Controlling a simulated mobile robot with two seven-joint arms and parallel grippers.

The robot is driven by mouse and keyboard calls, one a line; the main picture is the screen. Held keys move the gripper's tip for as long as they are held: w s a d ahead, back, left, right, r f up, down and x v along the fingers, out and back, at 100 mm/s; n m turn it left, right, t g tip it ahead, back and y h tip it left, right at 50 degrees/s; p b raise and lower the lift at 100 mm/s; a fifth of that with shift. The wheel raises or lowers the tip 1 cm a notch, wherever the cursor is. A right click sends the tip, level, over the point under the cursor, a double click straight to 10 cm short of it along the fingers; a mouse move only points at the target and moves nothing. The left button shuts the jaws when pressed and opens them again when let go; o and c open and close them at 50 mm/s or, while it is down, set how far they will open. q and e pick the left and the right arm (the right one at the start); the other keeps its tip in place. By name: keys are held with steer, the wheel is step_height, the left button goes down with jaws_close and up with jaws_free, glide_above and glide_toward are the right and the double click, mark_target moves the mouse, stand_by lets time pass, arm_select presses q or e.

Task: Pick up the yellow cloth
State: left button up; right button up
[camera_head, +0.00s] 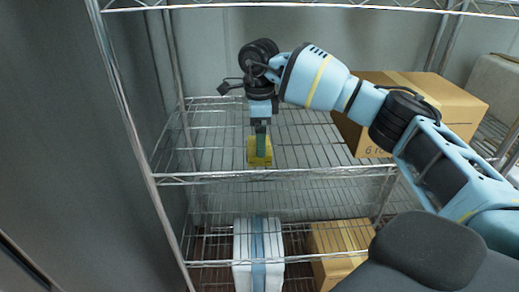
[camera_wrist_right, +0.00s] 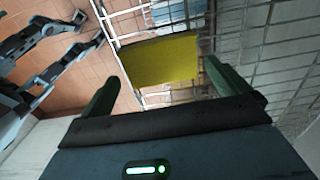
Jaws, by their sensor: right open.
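The yellow cloth (camera_head: 252,157) lies on the wire shelf, near its front edge, in the head view. In the right wrist view the yellow cloth (camera_wrist_right: 160,60) is a flat yellow piece beyond and between the two green fingers. My right gripper (camera_head: 261,143) points down over the cloth, and its fingers hide part of it. In the right wrist view my right gripper (camera_wrist_right: 160,74) is open, with its fingers wide apart. I cannot tell whether the fingers touch the cloth. My left gripper is not in view.
The middle wire shelf (camera_head: 310,140) is bare around the cloth. A cardboard box (camera_head: 450,100) stands on its right, behind my arm. A white box with a blue band (camera_head: 244,255) and another cardboard box (camera_head: 335,240) stand on the lower shelf. A metal post (camera_head: 135,130) rises at the left.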

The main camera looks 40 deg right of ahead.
steer(key=shift+f, duration=1.7)
steer(key=c, duration=0.7)
steer(key=shift+r, duration=0.2)
steer(key=shift+r, duration=0.2)
steer(key=r, duration=0.2)
steer(key=shift+a+r, duration=0.2)
steer(key=shift+r, duration=0.2)
steer(key=s+a, duration=0.3)
steer(key=a, duration=0.1)
steer(key=s+a+r, duration=0.1)
steer(key=s+a, duration=0.6)
steer(key=shift+s+a+r, duration=0.15)
steer(key=shift+a+r, duration=0.05)
steer(key=shift+a, duration=0.2)
